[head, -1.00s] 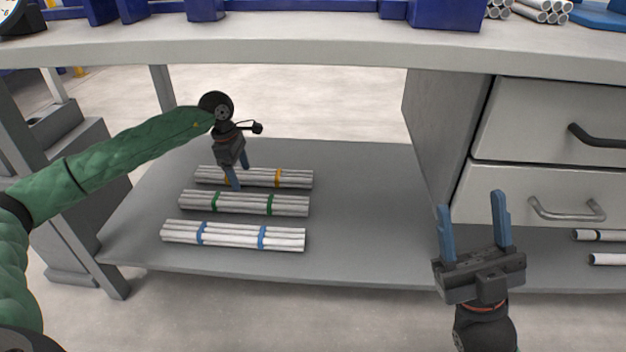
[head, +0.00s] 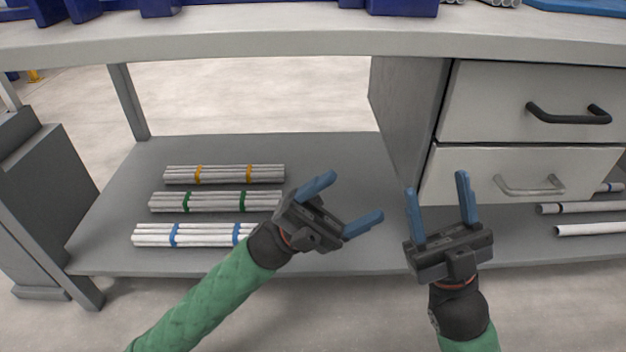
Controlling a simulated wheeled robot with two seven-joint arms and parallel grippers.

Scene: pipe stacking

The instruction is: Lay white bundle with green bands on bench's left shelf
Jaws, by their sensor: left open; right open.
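The white bundle with green bands (head: 215,201) lies flat on the bench's left shelf (head: 330,160), between two other bundles. My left gripper (head: 350,201) is open and empty, to the right of the bundles and apart from the green-banded one. My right gripper (head: 437,190) is open and empty in front of the drawer cabinet. The white bundle with orange bands (head: 224,174) lies behind the green-banded one. The white bundle with blue bands (head: 195,235) lies in front of it, its right end hidden by my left gripper.
A drawer cabinet (head: 525,100) stands right of the left shelf, with loose pipes (head: 590,229) below it. The bench top (head: 250,40) overhangs the shelf and carries blue bins (head: 402,6). The shelf is bare right of the bundles.

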